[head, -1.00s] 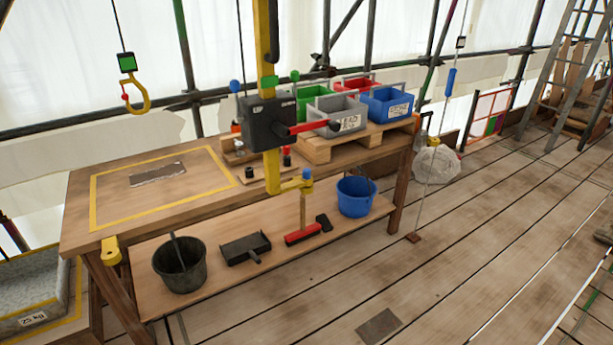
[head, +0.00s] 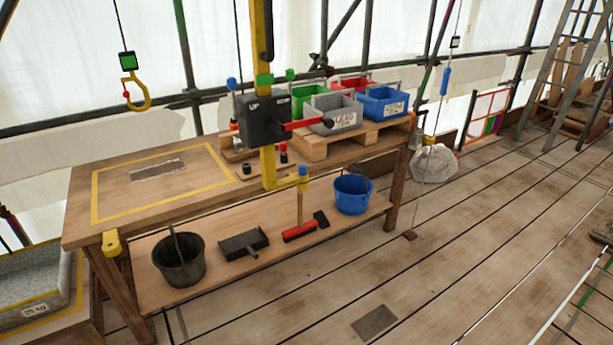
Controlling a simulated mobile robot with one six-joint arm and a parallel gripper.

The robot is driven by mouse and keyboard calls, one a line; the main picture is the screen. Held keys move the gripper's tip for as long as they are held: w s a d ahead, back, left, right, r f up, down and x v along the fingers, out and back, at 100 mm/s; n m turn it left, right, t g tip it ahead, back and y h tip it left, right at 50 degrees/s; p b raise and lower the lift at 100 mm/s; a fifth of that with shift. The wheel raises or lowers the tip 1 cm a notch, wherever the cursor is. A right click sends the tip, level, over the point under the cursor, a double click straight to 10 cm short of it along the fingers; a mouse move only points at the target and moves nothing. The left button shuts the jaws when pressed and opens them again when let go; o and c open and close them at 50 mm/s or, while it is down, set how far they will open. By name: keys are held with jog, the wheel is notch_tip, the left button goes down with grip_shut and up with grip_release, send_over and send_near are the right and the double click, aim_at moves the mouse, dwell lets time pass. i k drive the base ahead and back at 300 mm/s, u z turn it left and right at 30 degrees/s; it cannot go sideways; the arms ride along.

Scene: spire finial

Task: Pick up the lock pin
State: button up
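No object is clearly recognisable as the lock pin. A blue-topped piece (head: 303,171) stands on a yellow bracket at the foot of the yellow post (head: 268,165); I cannot tell whether it is the pin. Small black and red pieces (head: 283,152) stand on a little wooden board on the workbench, too small to identify. The post carries a black box (head: 263,120) with a red handle (head: 305,125), which hides part of the bench behind it. My gripper is not in view.
The workbench (head: 85,205) has a yellow-outlined area with a grey plate (head: 158,171). Coloured bins stand on a pallet (head: 318,150) at its right. Its lower shelf (head: 220,280) holds buckets, a dustpan and a brush. A hook (head: 136,92) hangs at left. The plank floor at right is mostly clear.

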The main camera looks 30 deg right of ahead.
aim_at(301, 167)
jog(key=k, duration=1.2)
jog(key=u, duration=0.55)
jog(key=i, duration=0.8)
jog(key=u, duration=0.5)
jog(key=i, duration=0.85)
jog(key=z, duration=0.65)
jog(key=i, duration=0.9)
jog(key=z, duration=0.35)
